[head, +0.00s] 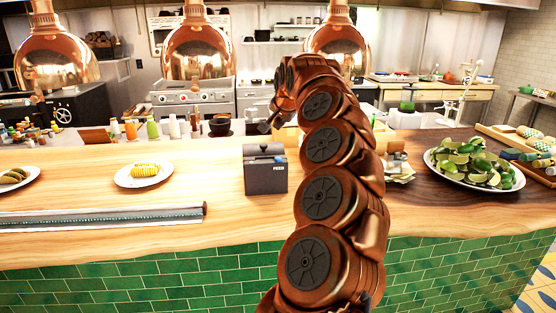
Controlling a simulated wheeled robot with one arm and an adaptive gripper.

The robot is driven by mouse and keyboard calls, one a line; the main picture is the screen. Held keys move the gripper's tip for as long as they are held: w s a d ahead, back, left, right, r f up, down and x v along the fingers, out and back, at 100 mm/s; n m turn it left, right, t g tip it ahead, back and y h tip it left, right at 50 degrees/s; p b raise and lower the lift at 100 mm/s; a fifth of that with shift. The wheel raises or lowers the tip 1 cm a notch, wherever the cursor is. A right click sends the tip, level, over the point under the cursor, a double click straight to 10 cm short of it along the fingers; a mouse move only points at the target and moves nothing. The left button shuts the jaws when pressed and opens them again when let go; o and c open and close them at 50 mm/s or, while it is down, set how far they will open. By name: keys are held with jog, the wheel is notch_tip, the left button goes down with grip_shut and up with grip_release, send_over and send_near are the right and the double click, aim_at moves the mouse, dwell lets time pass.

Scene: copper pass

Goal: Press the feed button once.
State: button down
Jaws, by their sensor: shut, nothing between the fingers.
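A dark grey box-shaped printer (265,174) stands on the wooden counter, left of my arm. Small white lettering, which seems to read FEED, is on its front near the upper right. A small knob-like part (263,147) shows on its top; I cannot tell whether this is the button. My copper arm rises in the middle of the picture and bends over to the left at its top. My gripper (264,126) is small and dark there, shut and empty, appearing just above the printer in the picture and apart from it. Its fingertips are hard to make out.
A plate with yellow food (144,174) and a long ticket rail (100,218) lie to the left. A plate of limes (473,164) is at the right. Copper heat lamps (198,50) hang above. The counter directly before the printer is clear.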

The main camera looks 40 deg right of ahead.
jog(key=b, duration=0.4)
send_over(279, 159)
notch_tip(279, 159, down, 7)
jog(key=shift+r, duration=0.1)
jog(key=shift+f+b, duration=0.75)
jog(key=shift+b, duration=0.05)
jog(key=shift+f, duration=0.1)
dwell(0.6)
jog(key=shift+f+b, duration=0.35)
jog(key=shift+b, duration=0.35)
jog(key=shift+f+b, duration=0.4)
jog(key=shift+b, duration=0.25)
dwell(0.7)
jog(key=shift+r, duration=0.15)
jog(key=shift+r+p, duration=0.35)
jog(key=shift+r, duration=0.4)
jog(key=shift+r, duration=0.1)
jog(key=shift+w+r+p, duration=0.1)
jog(key=shift+r+p, duration=1.2)
jog(key=shift+r, duration=1.1)
